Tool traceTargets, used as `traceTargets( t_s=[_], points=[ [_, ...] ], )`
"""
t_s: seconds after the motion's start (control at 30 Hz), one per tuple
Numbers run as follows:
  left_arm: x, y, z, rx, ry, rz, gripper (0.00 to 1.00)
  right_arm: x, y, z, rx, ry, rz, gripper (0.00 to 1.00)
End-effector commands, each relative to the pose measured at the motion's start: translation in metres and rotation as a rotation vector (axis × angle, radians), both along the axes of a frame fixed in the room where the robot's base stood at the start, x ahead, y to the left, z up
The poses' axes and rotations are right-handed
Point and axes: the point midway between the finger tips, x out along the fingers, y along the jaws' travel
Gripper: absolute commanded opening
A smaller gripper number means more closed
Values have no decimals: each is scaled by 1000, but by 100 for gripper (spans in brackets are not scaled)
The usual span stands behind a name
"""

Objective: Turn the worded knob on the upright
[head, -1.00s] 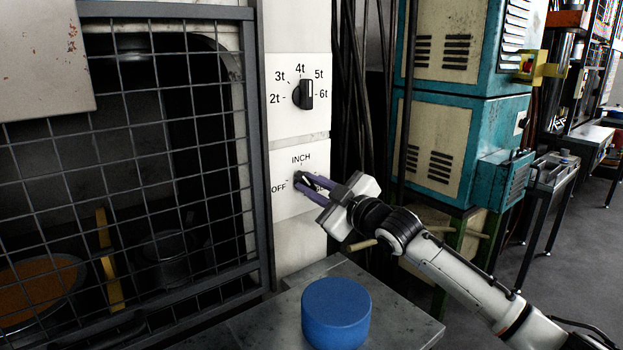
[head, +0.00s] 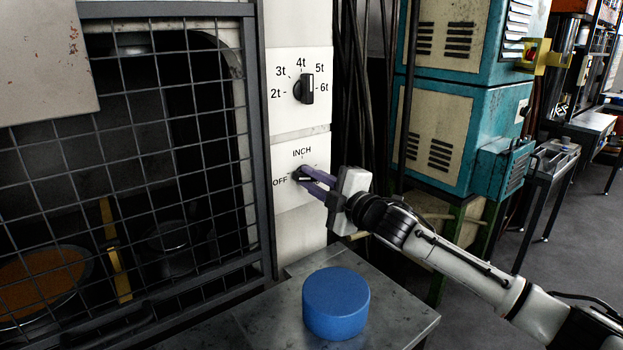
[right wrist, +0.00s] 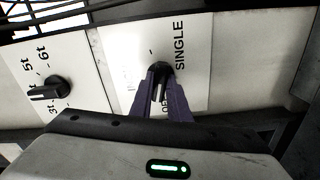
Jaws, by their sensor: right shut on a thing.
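The worded knob (head: 297,172) is a small dark knob on the lower white plate (head: 285,200) of the upright. The head view shows INCH above it and OFF to its left; SINGLE shows in the right wrist view. My right gripper (head: 305,176) reaches in from the right with its purple fingers shut on this knob. In the right wrist view the fingers (right wrist: 160,88) lie on both sides of the knob (right wrist: 158,69) and hide part of it and of OFF. I cannot tell for sure which word it points to. My left gripper is not in view.
A second black knob (head: 304,88), marked 2t to 6t, sits above on its own plate. A mesh guard (head: 150,150) stands to the left. A blue round block (head: 336,303) rests on a metal table (head: 400,325) below my right arm. Dark cables (head: 370,100) hang to the right.

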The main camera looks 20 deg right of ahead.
Motion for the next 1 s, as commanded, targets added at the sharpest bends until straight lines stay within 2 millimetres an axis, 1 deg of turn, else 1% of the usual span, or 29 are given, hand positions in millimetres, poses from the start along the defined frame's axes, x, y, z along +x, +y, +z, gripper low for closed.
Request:
traceTargets(
  t_s=[0.47,0.5,0.57,0.6,0.87,1.0],
  points=[
    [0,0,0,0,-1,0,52,0,1,0,-16,-6,1,0],
    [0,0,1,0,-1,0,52,0,1,0,-16,-6,1,17],
    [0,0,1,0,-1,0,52,0,1,0,-15,-6,1,27],
    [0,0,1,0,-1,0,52,0,1,0,-15,-6,1,34],
    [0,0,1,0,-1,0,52,0,0,0,-14,-5,1,34],
    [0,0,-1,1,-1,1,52,-5,-2,-1,-14,-4,1,34]
  ],
)
